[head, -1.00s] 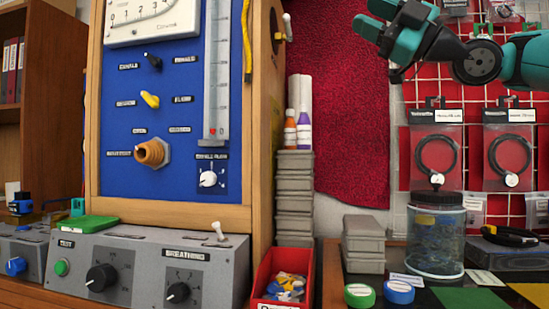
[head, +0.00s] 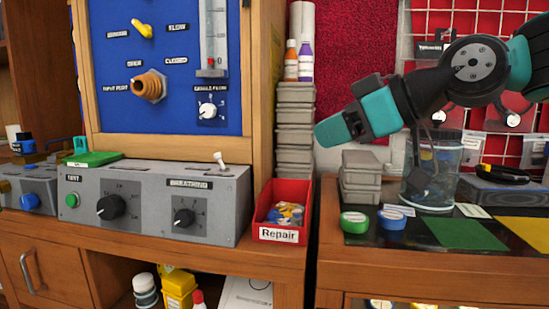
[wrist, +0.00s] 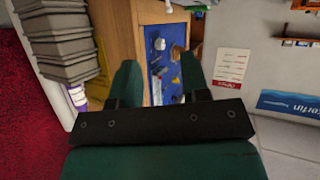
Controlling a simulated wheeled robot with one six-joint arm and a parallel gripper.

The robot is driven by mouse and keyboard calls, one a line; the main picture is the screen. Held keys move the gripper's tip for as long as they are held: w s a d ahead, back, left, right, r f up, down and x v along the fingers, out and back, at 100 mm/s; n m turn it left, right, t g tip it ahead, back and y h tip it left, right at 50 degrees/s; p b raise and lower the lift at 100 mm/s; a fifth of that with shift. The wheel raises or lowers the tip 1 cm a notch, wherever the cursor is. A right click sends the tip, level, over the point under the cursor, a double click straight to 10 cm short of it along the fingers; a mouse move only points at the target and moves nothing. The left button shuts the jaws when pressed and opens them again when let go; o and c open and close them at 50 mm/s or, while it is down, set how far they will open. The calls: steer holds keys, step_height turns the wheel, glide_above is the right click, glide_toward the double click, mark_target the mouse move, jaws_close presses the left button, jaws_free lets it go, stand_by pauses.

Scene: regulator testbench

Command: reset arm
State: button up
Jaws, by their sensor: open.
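My gripper (head: 338,130) is at the right of the head view, at the end of my teal and black arm. It hangs in the air in front of the red cloth, above the stacked grey boxes. In the wrist view the two teal fingers of my gripper (wrist: 160,85) are spread apart. Nothing is between them; the blue panel (wrist: 163,75) of the testbench shows in the gap, farther off. In the head view the same blue panel (head: 125,95) stands in its wooden frame at the left.
A grey control box (head: 148,205) with knobs sits below the panel. A red Repair bin (head: 282,235) stands beside it. Grey boxes (head: 361,178), a glass jar (head: 432,180) and green and blue round lids (head: 354,222) are on the right bench. Open air surrounds my gripper.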

steer(key=s+d+f+m+g+h, duration=0.3)
steer(key=s+f+g, duration=0.1)
steer(key=s+f, duration=0.65)
steer(key=s+d+f+m+g+h, duration=0.2)
steer(key=s+d+f+g+h, duration=0.1)
steer(key=s+f, duration=0.75)
step_height(320, 180, up, 20)
steer(key=p, duration=2)
steer(key=shift+r+g+p, duration=0.25)
steer(key=shift+g+p, duration=0.05)
steer(key=shift+s+a, duration=0.1)
steer(key=shift+a, duration=0.1)
